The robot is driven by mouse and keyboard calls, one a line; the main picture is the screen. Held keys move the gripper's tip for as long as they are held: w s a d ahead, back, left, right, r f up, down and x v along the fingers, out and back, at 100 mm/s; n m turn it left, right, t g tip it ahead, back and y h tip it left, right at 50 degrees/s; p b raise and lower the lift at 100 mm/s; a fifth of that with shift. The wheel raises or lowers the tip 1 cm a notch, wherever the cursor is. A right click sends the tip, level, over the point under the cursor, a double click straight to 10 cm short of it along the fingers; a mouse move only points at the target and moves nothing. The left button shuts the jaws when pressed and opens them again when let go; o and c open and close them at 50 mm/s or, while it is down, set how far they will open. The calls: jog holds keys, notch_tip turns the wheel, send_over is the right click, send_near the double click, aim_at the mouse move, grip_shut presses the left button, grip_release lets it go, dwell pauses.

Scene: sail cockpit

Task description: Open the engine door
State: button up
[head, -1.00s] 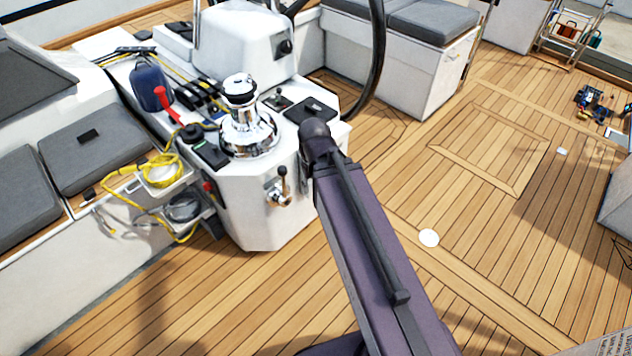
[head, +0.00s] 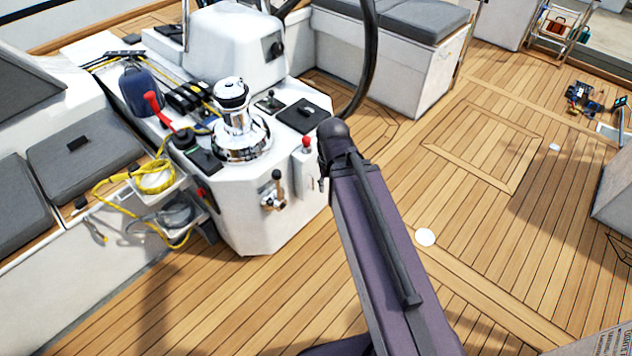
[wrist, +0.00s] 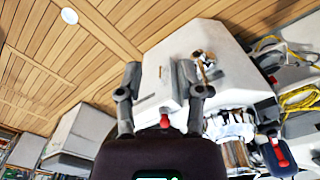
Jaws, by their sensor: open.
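No part is plainly marked as the engine door, and I cannot tell which panel it is.
A chrome winch (head: 241,140) stands on the console, with a yellow rope (head: 155,176) at its left. The steering wheel (head: 368,60) and cushioned seat (head: 428,18) are behind.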

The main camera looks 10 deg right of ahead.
jog(key=shift+d, duration=0.25)
jog(key=n+t+y+b, duration=0.2)
jog(key=n+t+b, duration=0.25)
jog(key=b, duration=1.75)
send_over(313, 188)
jog(key=s+d, duration=0.2)
jog(key=s, duration=0.2)
notch_tip(313, 188, down, 20)
jog(key=shift+s+f, duration=0.2)
jog(key=shift+f, duration=0.05)
jog(key=shift+d+f, duration=0.1)
jog(key=b+x, duration=1.2)
jog(key=x, duration=0.1)
jog(key=shift+f+b, duration=0.3)
jog(key=shift+f, duration=0.1)
